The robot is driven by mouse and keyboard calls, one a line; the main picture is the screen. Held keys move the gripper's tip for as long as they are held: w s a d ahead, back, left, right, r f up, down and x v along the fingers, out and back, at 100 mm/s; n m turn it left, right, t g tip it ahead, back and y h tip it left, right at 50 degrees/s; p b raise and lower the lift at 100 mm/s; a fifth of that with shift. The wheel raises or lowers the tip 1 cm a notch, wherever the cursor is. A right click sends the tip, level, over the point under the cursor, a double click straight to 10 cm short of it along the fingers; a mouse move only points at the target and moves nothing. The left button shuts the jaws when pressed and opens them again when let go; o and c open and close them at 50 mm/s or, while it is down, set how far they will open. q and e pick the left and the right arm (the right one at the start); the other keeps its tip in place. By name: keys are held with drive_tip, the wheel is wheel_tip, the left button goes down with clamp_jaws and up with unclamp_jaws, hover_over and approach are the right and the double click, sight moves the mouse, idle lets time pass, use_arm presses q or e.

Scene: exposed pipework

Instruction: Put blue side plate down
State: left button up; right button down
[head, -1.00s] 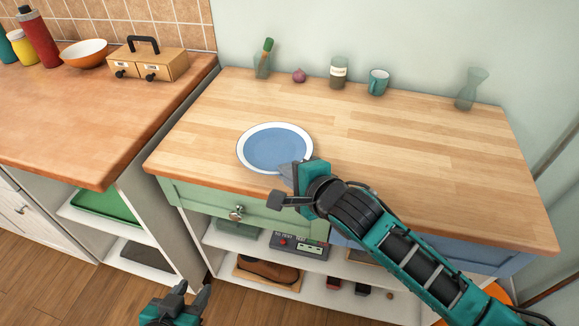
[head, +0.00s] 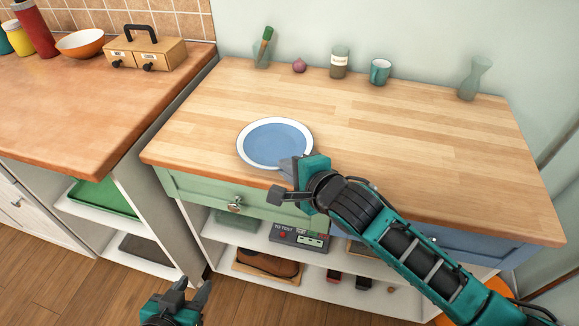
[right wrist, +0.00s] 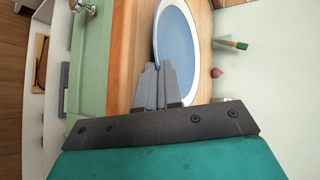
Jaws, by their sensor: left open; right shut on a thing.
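The blue side plate (head: 274,143) has a white rim and a blue middle. In the head view it is over the front left part of the wooden counter (head: 400,140); I cannot tell whether it touches the wood. My right gripper (head: 292,172) is shut on the plate's near right edge. In the right wrist view the fingers (right wrist: 155,85) meet at the rim of the plate (right wrist: 176,50). My left gripper (head: 190,297) is open and empty, low in front of the cabinets and well away from the plate.
A brush in a glass (head: 263,48), an onion (head: 299,66), a jar (head: 339,62), a teal mug (head: 380,72) and a glass carafe (head: 473,79) stand along the back. The counter's middle and right are clear. Shelves (head: 300,275) below hold several items.

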drive_tip(key=shift+f, duration=0.4)
drive_tip(key=shift+s+f+b, duration=0.2)
drive_tip(key=shift+f+b, duration=0.15)
drive_tip(key=shift+f, duration=0.3)
drive_tip(key=c, duration=1.2)
unclamp_jaws()
drive_tip(key=shift+s+f, duration=0.1)
drive_tip(key=shift+s, duration=0.1)
drive_tip(key=w+r+p+v, duration=0.1)
drive_tip(key=r+p+v, duration=0.1)
drive_tip(key=v, duration=1.1)
drive_tip(key=s+d+f+n+h, duration=0.1)
drive_tip(key=s+d+f+n, duration=0.1)
drive_tip(key=f+n, duration=0.3)
drive_tip(key=s+d+f+n+h, duration=0.2)
drive_tip(key=s+d+f+n, duration=0.1)
drive_tip(key=f+n, duration=0.3)
drive_tip(key=s+d+f+n+h, duration=0.1)
drive_tip(key=d+f+n, duration=0.3)
drive_tip(key=f, duration=0.4)
drive_tip(key=shift+s+d+f+n+g, duration=0.15)
drive_tip(key=shift+s+n+g, duration=0.15)
drive_tip(key=shift+s+n, duration=0.5)
